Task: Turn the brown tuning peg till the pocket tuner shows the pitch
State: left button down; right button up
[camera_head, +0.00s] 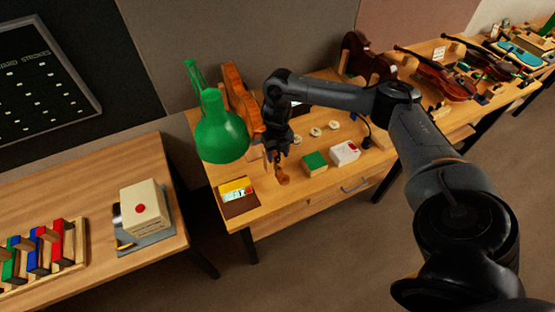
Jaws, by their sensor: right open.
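A small brown piece (282,179) that looks like the tuning peg shows just below my right gripper on the middle bench. It is small, and the gripper partly hides its upper end. My right gripper (278,158) points down over it with its jaws open; I cannot tell whether they touch it or surround it. A small device with a yellow and pale face (236,189), likely the pocket tuner, lies on a dark brown mat at the bench's front left corner. Its reading is too small to make out. My left gripper is not in view.
A green-topped block (314,163) and a white box with a red spot (345,152) sit to the right. Bare wood lies in front of them.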

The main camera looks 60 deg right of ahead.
jog(key=shift+f, duration=0.85)
grip_shut()
jog(key=shift+r+m+p, duration=0.15)
jog(key=shift+m+p, duration=0.3)
jog(key=shift+m, duration=0.05)
jog(key=shift+m+p, duration=1)
jog(key=shift+m, duration=0.1)
jog(key=m+p, duration=0.2)
jog(key=shift+m, duration=0.4)
jog(key=shift+m+p, duration=0.75)
jog(key=shift+m, duration=0.05)
